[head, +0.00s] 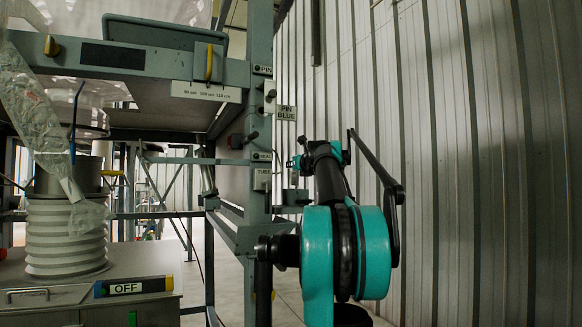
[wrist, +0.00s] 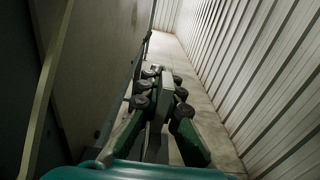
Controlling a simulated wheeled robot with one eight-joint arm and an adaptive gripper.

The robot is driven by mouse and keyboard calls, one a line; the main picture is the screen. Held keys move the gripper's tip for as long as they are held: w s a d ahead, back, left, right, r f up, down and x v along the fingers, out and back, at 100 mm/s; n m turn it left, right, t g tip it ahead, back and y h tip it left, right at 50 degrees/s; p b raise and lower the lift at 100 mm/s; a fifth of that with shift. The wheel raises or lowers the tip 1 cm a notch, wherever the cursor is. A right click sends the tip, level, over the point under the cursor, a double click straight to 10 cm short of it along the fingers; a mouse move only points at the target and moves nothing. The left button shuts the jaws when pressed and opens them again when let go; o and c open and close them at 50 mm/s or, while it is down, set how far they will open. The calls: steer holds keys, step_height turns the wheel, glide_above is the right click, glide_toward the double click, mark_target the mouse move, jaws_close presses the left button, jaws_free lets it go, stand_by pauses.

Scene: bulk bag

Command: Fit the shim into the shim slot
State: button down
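My gripper (wrist: 164,74) is in the middle of the wrist view, with its two dark-jointed fingers drawn together. A narrow pale grey strip shows between the fingers. I cannot make out the shim or the shim slot in either view.
A grey-green frame post (head: 258,120) stands left of my arm, with tags reading PIN, PIN BLUE, SEAL and TUBE. A ribbed white spout (head: 65,235) and an OFF-labelled bar (head: 128,287) are at left. A corrugated wall (head: 450,150) closes the right side. Floor shows between.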

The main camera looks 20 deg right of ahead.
mark_target(292, 184)
steer(key=shift+f, duration=3.5)
steer(key=c, duration=1.6)
jaws_free()
steer(key=shift+c, duration=0.2)
steer(key=shift+s, duration=0.15)
steer(key=s, duration=1.1)
steer(key=shift+s+d, duration=0.2)
steer(key=shift+s, duration=0.2)
